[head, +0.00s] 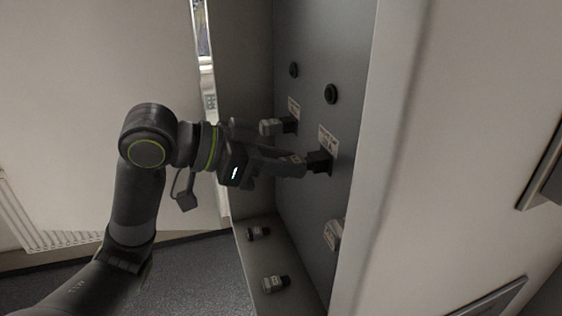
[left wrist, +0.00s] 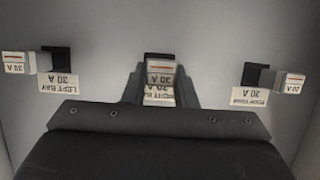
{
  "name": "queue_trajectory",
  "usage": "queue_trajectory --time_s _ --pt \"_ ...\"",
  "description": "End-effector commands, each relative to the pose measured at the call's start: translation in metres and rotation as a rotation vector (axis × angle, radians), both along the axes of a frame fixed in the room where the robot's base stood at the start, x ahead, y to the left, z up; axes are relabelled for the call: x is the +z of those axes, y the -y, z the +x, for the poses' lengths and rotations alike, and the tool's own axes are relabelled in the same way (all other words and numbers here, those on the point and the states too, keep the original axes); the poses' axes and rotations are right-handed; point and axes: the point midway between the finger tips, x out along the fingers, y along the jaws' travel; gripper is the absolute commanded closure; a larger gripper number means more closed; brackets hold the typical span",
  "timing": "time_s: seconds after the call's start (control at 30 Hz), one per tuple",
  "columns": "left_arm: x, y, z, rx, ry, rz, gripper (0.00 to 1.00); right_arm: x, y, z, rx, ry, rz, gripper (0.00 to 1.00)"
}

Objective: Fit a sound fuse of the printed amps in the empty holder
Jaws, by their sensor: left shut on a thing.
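My left gripper (head: 296,166) is shut on a pale fuse (left wrist: 159,67) with a red line, at the black middle holder (head: 320,160). The fingertips reach close to this holder; how deep the fuse sits is hidden. In the left wrist view another fuse (left wrist: 17,62), marked 30 A, sits in the holder over the LEFT BAY 30 A label (left wrist: 62,87). A third fuse (left wrist: 290,82), marked 20 A, sits in the holder over a 20 A label (left wrist: 249,97). My right gripper is not in view.
Two loose fuses lie on the cabinet's bottom ledge, one farther back (head: 258,233) and one nearer (head: 275,284). Two round black knobs (head: 331,94) are higher on the grey panel (head: 315,40). The cabinet's pale side wall (head: 385,200) stands close on the right.

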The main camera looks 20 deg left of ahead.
Motion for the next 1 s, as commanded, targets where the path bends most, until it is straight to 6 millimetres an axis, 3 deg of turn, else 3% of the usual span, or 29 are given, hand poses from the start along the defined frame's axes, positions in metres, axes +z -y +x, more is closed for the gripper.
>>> queue_trajectory --time_s 0.8,0.83,1.0 --pt "0.0 0.0083 0.0057 0.001 0.0 0.001 0.95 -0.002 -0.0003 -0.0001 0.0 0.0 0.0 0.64" --pt "-0.0001 0.0082 0.0057 0.001 0.0 0.001 0.72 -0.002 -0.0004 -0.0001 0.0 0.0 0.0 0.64" --pt "-0.0001 0.0082 0.0056 0.001 0.0 0.001 0.5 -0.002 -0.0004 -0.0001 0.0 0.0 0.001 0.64"
